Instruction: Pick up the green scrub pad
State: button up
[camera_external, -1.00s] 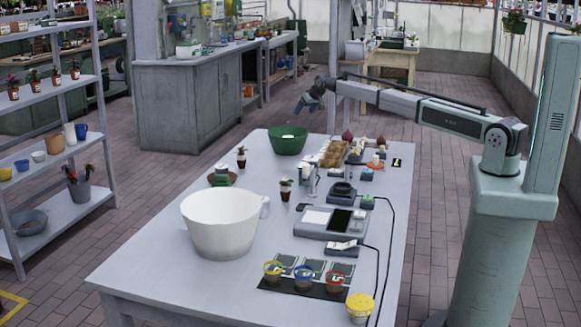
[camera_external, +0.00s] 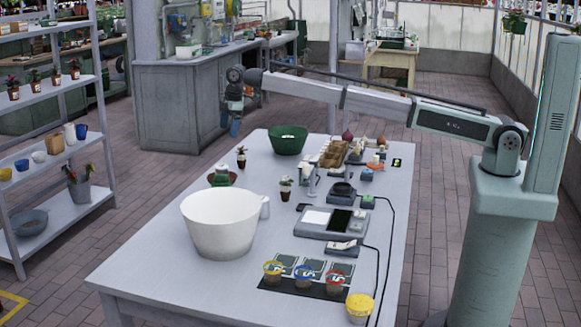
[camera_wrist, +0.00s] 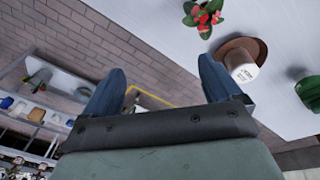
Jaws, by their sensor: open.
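My gripper (camera_external: 235,127) hangs in the air past the far left edge of the table, with its fingers pointing down. In the wrist view my gripper (camera_wrist: 160,80) is open with nothing between the fingers. A small green and white item (camera_external: 221,174) sits in a brown dish (camera_external: 233,181) near the table's left edge; it may be the scrub pad, but it is too small to be sure.
A red-flowered potted plant (camera_wrist: 203,14) stands beside the dish; this plant (camera_external: 241,158) is behind it in the external view. A green bowl (camera_external: 288,140) stands farther back. A large white tub (camera_external: 220,225) is in front. Shelves (camera_external: 55,150) stand left across open floor.

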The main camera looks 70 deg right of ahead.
jog(key=s+a+r+n+g, duration=0.25)
jog(key=a+n, duration=0.25)
jog(key=a, duration=1.2)
jog(key=n, duration=0.4)
send_near(220, 175)
jog(key=shift+g, duration=0.25)
jog(key=f, duration=0.6)
jog(key=shift+w+d+f, duration=0.1)
jog(key=shift+w+d, duration=0.15)
jog(key=shift+s+a+f, duration=0.1)
jog(key=shift+s+f, duration=0.1)
jog(key=shift+f, duration=1.05)
jog(key=shift+s+a+f, duration=0.15)
jog(key=shift+s+f, duration=0.05)
jog(key=shift+f, duration=1.05)
jog(key=c, duration=1.2)
jog(key=shift+r, duration=0.1)
